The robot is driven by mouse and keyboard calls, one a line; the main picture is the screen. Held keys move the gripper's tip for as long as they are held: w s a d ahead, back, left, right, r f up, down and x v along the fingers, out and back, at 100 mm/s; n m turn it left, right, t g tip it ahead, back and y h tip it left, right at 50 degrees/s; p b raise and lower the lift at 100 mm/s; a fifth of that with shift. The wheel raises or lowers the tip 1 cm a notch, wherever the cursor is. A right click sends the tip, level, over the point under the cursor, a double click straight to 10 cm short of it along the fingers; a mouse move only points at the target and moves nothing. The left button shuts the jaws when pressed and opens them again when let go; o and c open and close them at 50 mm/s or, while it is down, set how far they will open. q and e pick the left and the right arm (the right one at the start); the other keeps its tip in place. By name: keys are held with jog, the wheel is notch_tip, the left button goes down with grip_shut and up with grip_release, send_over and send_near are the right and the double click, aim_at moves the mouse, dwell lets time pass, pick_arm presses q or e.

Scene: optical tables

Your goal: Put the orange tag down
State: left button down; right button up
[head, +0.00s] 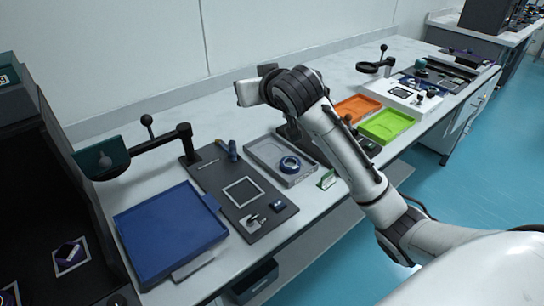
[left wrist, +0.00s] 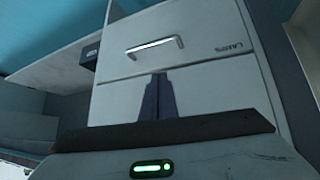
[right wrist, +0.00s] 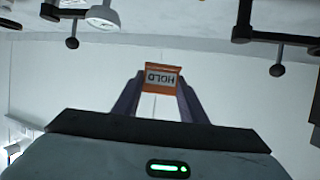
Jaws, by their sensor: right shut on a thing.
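The orange tag (right wrist: 162,78) shows in the right wrist view, with a pale face reading "HOLD" upside down in the picture. My right gripper (right wrist: 155,98) is shut on it, one finger on each side. The tag appears held clear of any surface, with a pale wall behind it. In the head view my right arm reaches over the table; the tag and fingertips cannot be made out there. My left gripper (left wrist: 158,97) is shut and empty, in front of a grey drawer cabinet (left wrist: 200,88).
The head view shows an orange tray (head: 357,107), a green tray (head: 387,126), a grey tray (head: 265,150) with a blue ring, a dark board (head: 205,172), a blue tray (head: 170,235) and a magnifier-like stand (head: 155,145).

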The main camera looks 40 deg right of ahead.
jog(key=w+d+f+h, duration=0.1)
jog(key=w+d+f, duration=0.25)
jog(key=d, duration=0.25)
jog(key=m+b, duration=0.1)
jog(key=b, duration=0.1)
send_over(269, 152)
notch_tip(269, 152, down, 13)
jog(key=shift+r, duration=0.1)
jog(key=shift+f, duration=0.6)
notch_tip(269, 152, down, 3)
jog(key=shift+f+b, duration=0.15)
jog(key=shift+b, duration=0.15)
jog(key=shift+f, duration=0.25)
pick_arm(q)
jog(key=shift+d+x, duration=0.2)
jog(key=shift+x, duration=0.8)
